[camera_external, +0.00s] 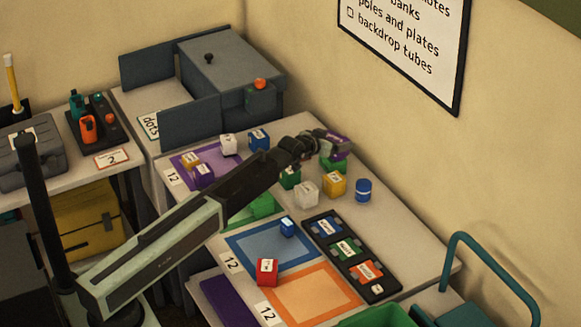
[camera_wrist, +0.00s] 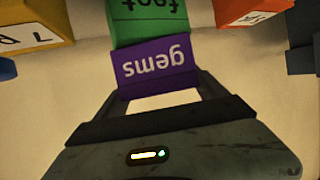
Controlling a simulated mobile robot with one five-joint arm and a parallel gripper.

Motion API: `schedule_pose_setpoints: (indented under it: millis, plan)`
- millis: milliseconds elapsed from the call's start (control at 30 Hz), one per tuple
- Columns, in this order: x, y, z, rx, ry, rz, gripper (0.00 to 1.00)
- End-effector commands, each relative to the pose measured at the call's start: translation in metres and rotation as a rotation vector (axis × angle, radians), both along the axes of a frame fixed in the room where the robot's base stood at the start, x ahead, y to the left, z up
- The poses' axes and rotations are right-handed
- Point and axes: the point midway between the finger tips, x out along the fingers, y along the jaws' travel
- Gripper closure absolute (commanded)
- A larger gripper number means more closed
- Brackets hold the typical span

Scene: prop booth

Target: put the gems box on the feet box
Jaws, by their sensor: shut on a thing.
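The gems box (camera_wrist: 154,65) is purple with a white label. In the wrist view it sits between the fingers of my gripper (camera_wrist: 158,92), which is shut on it. The feet box (camera_wrist: 150,20) is green, directly beyond the gems box, and its label is cut by the top edge. In the external view the purple gems box (camera_external: 339,144) is at my gripper (camera_external: 328,140), over the green feet box (camera_external: 335,162) at the table's far side. Whether the two boxes touch I cannot tell.
Near my gripper stand a yellow box (camera_external: 334,183), a white box (camera_external: 306,193), another green box (camera_external: 290,177) and a blue can (camera_external: 363,190). A black tray (camera_external: 322,228) with labelled blocks lies nearer. The table right of the can is clear.

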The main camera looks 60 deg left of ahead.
Motion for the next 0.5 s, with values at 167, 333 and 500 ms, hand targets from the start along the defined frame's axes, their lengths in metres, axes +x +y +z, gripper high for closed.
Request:
schedule_pose_setpoints:
  millis: [167, 333, 500]
  plan:
    - [0.0, 0.0, -0.0003, 0.0, -0.001, 0.0, 0.65]
    - [-0.0001, 0.0, -0.0052, 0.0, -0.001, 0.0, 0.65]
    - [-0.0001, 0.0, -0.0031, 0.0, 0.0, 0.0, 0.0]
